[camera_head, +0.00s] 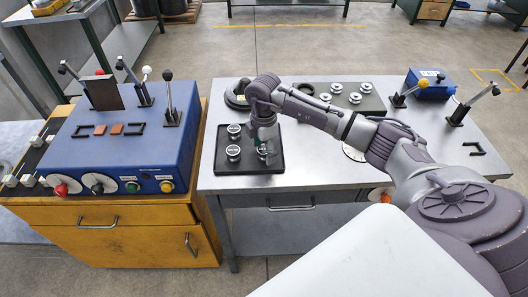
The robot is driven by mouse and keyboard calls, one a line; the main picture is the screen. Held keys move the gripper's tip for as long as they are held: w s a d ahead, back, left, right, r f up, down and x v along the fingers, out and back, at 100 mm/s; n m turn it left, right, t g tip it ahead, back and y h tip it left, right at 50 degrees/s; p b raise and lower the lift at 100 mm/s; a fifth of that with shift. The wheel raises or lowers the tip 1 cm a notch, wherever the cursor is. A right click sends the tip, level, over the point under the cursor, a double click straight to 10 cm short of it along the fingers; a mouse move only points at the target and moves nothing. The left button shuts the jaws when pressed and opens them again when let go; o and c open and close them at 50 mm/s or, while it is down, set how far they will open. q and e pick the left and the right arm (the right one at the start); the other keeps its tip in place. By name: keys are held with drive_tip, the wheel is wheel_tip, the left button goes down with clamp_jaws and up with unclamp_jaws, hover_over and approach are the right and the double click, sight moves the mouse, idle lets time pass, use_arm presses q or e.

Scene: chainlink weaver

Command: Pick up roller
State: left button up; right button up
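Several small round metal rollers with dark centres are in view. Two of them, a roller (234,129) and a nearer roller (233,152), stand on the left side of a black tray (240,168) on the grey table. My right gripper (266,154) points down over the right side of this tray. Its fingers are low, near the tray surface. They are small and partly hidden by the wrist, so I cannot tell whether they are open or hold a roller. My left gripper is not in view.
A second dark tray (312,91) with several rollers (355,98) lies behind my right arm. A dark ring-shaped part (237,94) lies behind the near tray. Levers (472,104) and a blue box (429,84) stand at right. A blue control console (127,145) stands at left.

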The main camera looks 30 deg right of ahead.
sight(263, 148)
clamp_jaws()
drive_tip(key=shift+r, duration=0.1)
drive_tip(key=shift+r, duration=0.4)
wheel_tip(263, 148, up, 2)
drive_tip(key=shift+w+r+b, duration=0.1)
drive_tip(key=shift+r+b, duration=0.15)
drive_tip(key=shift+b, duration=0.6)
drive_tip(key=s+d+r+b, duration=0.3)
drive_tip(key=s+d+r, duration=0.4)
drive_tip(key=s+d, duration=0.1)
drive_tip(key=shift+d+r, duration=0.3)
drive_tip(key=shift+d, duration=0.1)
